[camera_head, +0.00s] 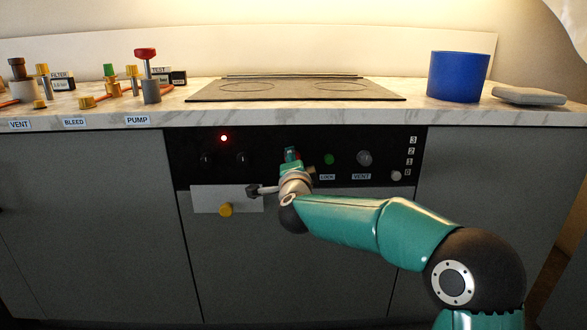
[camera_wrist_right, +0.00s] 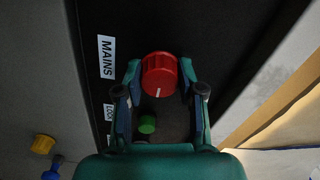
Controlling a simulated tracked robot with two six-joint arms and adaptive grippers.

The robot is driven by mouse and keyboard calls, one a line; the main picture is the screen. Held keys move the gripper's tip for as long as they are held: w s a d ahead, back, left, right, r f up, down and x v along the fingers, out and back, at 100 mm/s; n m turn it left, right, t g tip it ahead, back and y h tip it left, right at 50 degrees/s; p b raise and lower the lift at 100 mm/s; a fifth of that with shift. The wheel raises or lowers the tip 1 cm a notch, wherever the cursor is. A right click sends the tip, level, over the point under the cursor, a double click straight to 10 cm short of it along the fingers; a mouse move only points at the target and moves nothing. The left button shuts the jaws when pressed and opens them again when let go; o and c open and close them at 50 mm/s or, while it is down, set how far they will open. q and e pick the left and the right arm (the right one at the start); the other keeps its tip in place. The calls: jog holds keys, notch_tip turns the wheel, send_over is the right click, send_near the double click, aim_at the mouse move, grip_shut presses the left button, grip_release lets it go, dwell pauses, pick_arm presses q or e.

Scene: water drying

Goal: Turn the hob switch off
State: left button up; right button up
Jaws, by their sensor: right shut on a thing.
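The red knob (camera_wrist_right: 160,75) is in the right wrist view, beside a MAINS label (camera_wrist_right: 106,57). Its white pointer line points toward the bottom of that view. My right gripper (camera_wrist_right: 159,83) has one finger on each side of the knob and is shut on it. In the head view my right gripper (camera_head: 292,156) is at the middle of the black control panel (camera_head: 315,138) and mostly hides the knob. A red light (camera_head: 223,138) is lit on the panel's left. My left gripper is not in view.
Beside my gripper are a green button (camera_head: 329,159) and a grey VENT knob (camera_head: 364,158). Black knobs sit at the panel's left. Above are the hob (camera_head: 297,90), a blue pot (camera_head: 460,76) and a grey cloth-like slab (camera_head: 528,96). Valves stand at the left.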

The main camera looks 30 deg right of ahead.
jog(key=shift+s+d+f+m, duration=0.1)
jog(key=shift+d+f+m, duration=0.1)
jog(key=shift+d+m, duration=0.1)
jog(key=o, duration=1.1)
jog(key=shift+o, duration=0.3)
jog(key=shift+a+r, duration=0.1)
jog(key=v, duration=1.2)
